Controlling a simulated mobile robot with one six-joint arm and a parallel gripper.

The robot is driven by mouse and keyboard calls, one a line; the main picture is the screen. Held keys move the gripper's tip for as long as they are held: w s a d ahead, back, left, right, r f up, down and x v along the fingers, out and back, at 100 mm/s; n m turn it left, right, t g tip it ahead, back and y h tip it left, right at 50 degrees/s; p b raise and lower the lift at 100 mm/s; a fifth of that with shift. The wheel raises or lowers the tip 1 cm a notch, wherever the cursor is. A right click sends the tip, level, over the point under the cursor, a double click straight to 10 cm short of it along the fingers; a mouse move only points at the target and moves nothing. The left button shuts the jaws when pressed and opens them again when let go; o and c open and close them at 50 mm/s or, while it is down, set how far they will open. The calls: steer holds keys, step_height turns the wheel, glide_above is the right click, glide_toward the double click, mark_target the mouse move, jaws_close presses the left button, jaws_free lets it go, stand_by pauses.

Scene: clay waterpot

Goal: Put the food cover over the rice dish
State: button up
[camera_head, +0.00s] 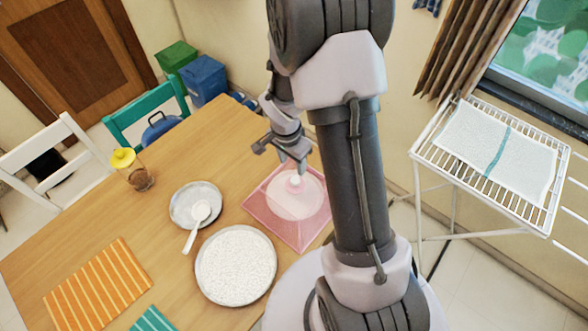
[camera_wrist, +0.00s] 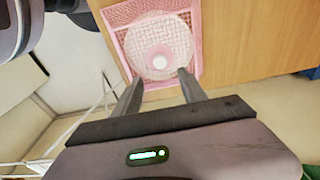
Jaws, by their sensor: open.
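The food cover (camera_head: 315,222) is a pink mesh square with a pale round middle and a light knob (camera_head: 295,181) on top. It rests on the table near my arm's base and also shows in the wrist view (camera_wrist: 188,88). The rice dish (camera_head: 236,266) is a wide round plate full of white grains, to the left of and nearer than the cover. My gripper (camera_head: 281,158) is open just above the cover. In the wrist view its fingertips (camera_wrist: 160,76) lie on either side of the knob (camera_wrist: 160,62) in the picture; I cannot tell whether they touch it.
A small grey plate (camera_head: 180,213) with a white spoon (camera_head: 194,232) lies left of the cover. A jar with a yellow lid (camera_head: 133,170), an orange striped mat (camera_head: 98,285) and a teal cloth (camera_head: 152,320) are farther left. A white rack (camera_head: 425,157) stands at right.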

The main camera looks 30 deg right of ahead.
steer(key=s+a+r+n+t+y, duration=0.15)
steer(key=s+a+r, duration=0.25)
steer(key=r, duration=0.7)
steer(key=s+a+r+n+t, duration=0.25)
steer(key=a+r, duration=0.25)
steer(key=r, duration=0.6)
steer(key=s+a+r+n+y, duration=0.1)
steer(key=s+a+r+n, duration=0.1)
steer(key=s, duration=0.3)
steer(key=s+a+r+n+t+y, duration=0.1)
steer(key=s+a+r+n, duration=0.2)
steer(key=s+a+r, duration=0.1)
steer(key=shift+s+n, duration=0.3)
steer(key=shift+s, duration=0.3)
steer(key=shift+f, duration=0.1)
